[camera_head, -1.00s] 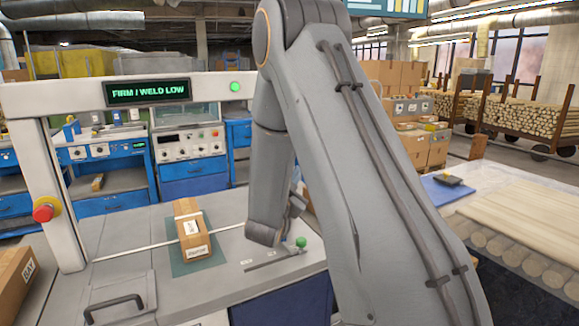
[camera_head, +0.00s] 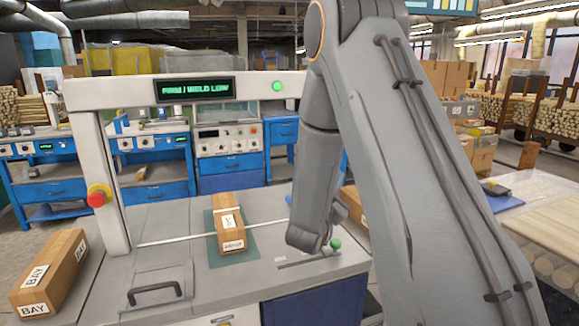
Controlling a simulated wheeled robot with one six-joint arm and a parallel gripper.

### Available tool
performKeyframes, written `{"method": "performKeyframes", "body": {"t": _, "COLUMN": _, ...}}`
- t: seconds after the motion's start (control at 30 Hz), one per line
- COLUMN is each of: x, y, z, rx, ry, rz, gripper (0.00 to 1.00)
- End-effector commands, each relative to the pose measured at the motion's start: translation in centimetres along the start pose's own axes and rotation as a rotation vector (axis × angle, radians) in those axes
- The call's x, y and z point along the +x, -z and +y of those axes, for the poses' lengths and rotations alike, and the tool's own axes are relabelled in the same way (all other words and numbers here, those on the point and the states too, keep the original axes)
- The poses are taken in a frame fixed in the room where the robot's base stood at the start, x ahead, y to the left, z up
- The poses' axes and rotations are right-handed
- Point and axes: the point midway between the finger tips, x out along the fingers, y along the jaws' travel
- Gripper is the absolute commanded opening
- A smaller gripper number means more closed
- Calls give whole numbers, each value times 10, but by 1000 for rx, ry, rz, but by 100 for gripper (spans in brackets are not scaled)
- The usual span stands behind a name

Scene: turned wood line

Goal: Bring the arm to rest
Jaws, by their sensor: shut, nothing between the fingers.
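My arm (camera_head: 400,150) reaches up through the right of the view, bends at the top and hangs down to the bench. My gripper (camera_head: 328,232) is at its lower end, mostly hidden by the wrist; what shows is small and dark, close to the green knob (camera_head: 335,243) of a lever. I cannot tell whether it touches the knob. The gripper is shut and no object shows in it. A strapped brown carton (camera_head: 229,222) with white labels lies on a green mat (camera_head: 247,258), to the left of my gripper and apart from it.
A carton marked BAY (camera_head: 48,270) stands at the left. A black handle (camera_head: 155,290) is at the front. Blue workbenches (camera_head: 150,190) stand behind.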

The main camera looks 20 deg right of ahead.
Motion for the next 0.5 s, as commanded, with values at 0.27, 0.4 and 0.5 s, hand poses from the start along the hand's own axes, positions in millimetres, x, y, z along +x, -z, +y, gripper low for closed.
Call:
{"method": "performKeyframes", "body": {"t": 0.27, "x": -6, "y": -20, "z": -8, "rx": -27, "ry": -5, "rz": -151, "gripper": 0}}
{"method": "performKeyframes", "body": {"t": 0.4, "x": -32, "y": -53, "z": -16, "rx": -97, "ry": -2, "rz": -404, "gripper": 0}}
{"method": "performKeyframes", "body": {"t": 0.5, "x": -62, "y": -75, "z": -19, "rx": -172, "ry": 12, "rz": -600, "gripper": 0}}
